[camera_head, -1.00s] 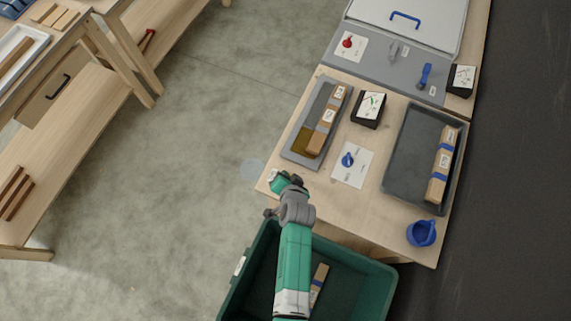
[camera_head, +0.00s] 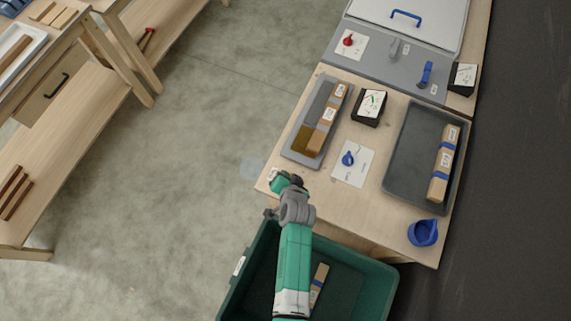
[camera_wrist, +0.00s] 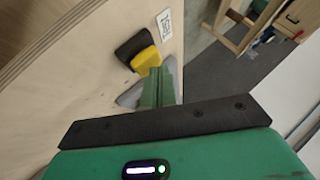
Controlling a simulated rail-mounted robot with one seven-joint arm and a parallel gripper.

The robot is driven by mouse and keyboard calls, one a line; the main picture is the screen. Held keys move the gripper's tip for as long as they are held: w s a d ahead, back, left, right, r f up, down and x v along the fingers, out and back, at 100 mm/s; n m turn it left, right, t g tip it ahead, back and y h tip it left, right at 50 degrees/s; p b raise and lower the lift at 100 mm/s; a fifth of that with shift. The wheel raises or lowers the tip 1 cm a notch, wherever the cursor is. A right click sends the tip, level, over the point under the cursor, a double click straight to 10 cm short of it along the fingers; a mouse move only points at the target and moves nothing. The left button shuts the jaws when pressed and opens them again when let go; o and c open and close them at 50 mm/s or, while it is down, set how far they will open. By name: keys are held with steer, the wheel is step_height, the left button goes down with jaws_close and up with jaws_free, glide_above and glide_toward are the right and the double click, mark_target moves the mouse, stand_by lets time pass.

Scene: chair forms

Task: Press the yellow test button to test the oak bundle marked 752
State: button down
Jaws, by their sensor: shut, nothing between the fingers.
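The yellow button (camera_wrist: 146,61) sits in a black housing on a pale wooden panel in the wrist view. My gripper (camera_wrist: 157,76) is shut and empty, its green fingertips right at the button's lower edge; I cannot tell whether they press it. In the head view my gripper (camera_head: 279,183) is at the table's near left corner, and the button is not visible. A wooden bundle (camera_head: 328,117) with white labels lies in a grey tray (camera_head: 289,151) with an amber-brown end. Another bundle with blue bands (camera_head: 442,163) lies in a dark tray (camera_head: 402,187). The label numbers are too small to read.
A black-framed dial (camera_head: 370,105) beside the grey tray shows a green mark. A white card with a blue knob (camera_head: 348,159) and a blue cup (camera_head: 422,233) are on the table. A green crate (camera_head: 372,283) below holds a wooden piece (camera_head: 318,286).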

steer(key=shift+f, duration=0.3)
steer(key=shift+r, duration=0.15)
stand_by(0.3)
steer(key=shift+r+p, duration=1.05)
steer(key=shift+r, duration=0.2)
step_height(320, 180, up, 5)
steer(key=p, duration=0.4)
